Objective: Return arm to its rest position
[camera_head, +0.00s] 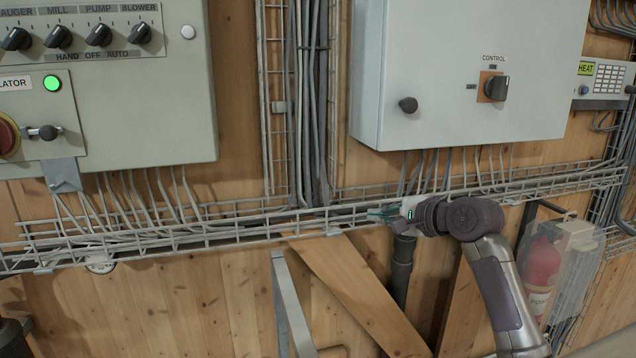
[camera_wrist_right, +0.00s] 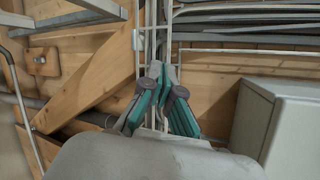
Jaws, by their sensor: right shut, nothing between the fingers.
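My right gripper (camera_head: 376,214) is in front of the wire cable tray (camera_head: 250,232) in the head view, below the grey control box (camera_head: 450,70). Its teal fingers (camera_wrist_right: 160,105) show shut and empty in the right wrist view. Whether the fingertips touch the tray's wires I cannot tell. My right arm comes in from the lower right. My left gripper is not in view.
A selector panel with several black knobs (camera_head: 98,35) and a lit green button (camera_head: 52,83) is at the upper left. A red extinguisher (camera_head: 541,268) in a clear cover stands right of my arm. A slanted wooden brace (camera_head: 355,295) lies below the tray.

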